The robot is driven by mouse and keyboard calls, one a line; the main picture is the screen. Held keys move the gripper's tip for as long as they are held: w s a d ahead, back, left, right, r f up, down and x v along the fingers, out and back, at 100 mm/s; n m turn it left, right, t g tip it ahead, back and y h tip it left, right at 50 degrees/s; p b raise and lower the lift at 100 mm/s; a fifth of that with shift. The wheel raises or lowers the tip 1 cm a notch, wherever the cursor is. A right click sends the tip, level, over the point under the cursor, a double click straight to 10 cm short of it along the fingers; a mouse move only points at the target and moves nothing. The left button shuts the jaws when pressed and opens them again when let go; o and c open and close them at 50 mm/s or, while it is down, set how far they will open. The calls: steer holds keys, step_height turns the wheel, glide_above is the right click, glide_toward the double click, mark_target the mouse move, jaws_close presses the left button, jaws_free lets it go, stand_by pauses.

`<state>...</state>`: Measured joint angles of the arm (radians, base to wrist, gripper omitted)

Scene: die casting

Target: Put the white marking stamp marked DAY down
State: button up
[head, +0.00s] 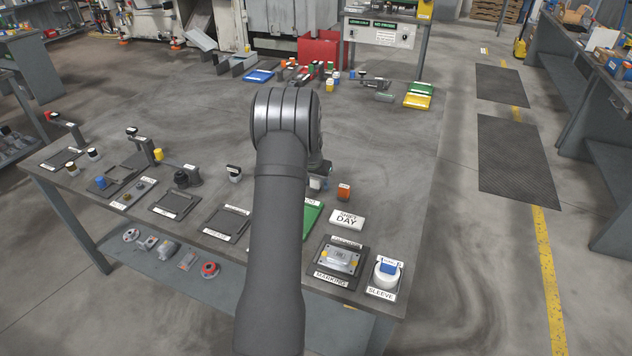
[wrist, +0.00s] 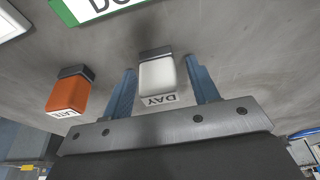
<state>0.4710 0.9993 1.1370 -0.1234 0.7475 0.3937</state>
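The white marking stamp marked DAY (wrist: 157,76) is between the two blue fingers of my gripper (wrist: 161,88) in the wrist view. Its dark foot points toward the grey table, and it looks upright on it. A narrow gap shows between the stamp and the fingers, clearer on the right, so my gripper looks open around it. In the head view, part of the white stamp (head: 315,184) shows just right of my arm, which hides most of my gripper. An orange stamp marked LATE (wrist: 68,95) stands to the left in the wrist view.
A green-edged plate (head: 313,217) lies nearby. A MARKING fixture (head: 331,277) and SLEEVE item (head: 384,278) are nearer the front.

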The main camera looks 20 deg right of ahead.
steer(key=shift+r, duration=0.15)
steer(key=v, duration=1.2)
steer(key=x, duration=1.2)
steer(key=shift+w+d+r, duration=0.1)
steer(key=shift+r, duration=1.7)
